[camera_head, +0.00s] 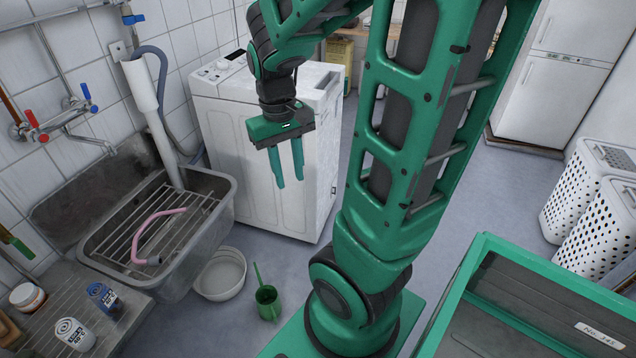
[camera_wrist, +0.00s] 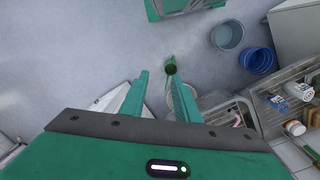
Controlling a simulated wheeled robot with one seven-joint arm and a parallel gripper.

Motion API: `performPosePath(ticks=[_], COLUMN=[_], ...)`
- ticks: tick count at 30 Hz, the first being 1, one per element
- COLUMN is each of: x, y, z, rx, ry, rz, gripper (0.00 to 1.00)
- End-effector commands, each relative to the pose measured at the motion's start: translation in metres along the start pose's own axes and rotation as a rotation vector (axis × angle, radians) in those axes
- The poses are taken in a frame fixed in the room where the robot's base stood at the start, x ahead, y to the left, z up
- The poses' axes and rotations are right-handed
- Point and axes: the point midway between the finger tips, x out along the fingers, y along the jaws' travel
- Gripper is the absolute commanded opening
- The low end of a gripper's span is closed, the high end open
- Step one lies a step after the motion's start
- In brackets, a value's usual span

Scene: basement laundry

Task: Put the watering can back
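A small green watering can (camera_head: 267,300) with a long thin spout stands on the grey floor, between the white basin and my base. In the wrist view the watering can (camera_wrist: 171,67) shows just beyond my fingertips, near the right finger. My gripper (camera_head: 289,182) hangs in front of the white washing machine with its fingers pointing down, well above the floor and apart from the can. In the wrist view my gripper (camera_wrist: 158,76) has its two fingers spread with nothing between them.
A white basin (camera_head: 221,275) sits left of the can, below the metal sink (camera_head: 220,210). The washing machine (camera_head: 265,150) stands behind. A grey bucket (camera_wrist: 227,36) and a blue bucket (camera_wrist: 260,60) stand on the floor. White perforated hampers (camera_head: 600,235) stand at right.

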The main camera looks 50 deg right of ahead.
Motion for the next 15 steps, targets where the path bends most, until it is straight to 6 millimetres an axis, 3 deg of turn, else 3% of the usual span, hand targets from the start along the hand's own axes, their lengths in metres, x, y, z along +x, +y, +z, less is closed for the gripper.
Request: performPosePath(ticks=[3, 9, 15], x=[-0.014, -0.023, -0.025], y=[0.011, 0.020, 0.026], z=[0.038, 0.085, 0.103], rx=[0.072, 0.162, 0.197], ry=[0.016, 0.027, 0.029], rz=[-0.027, -0.056, -0.067], gripper=[0.29, 0.29, 0.29])
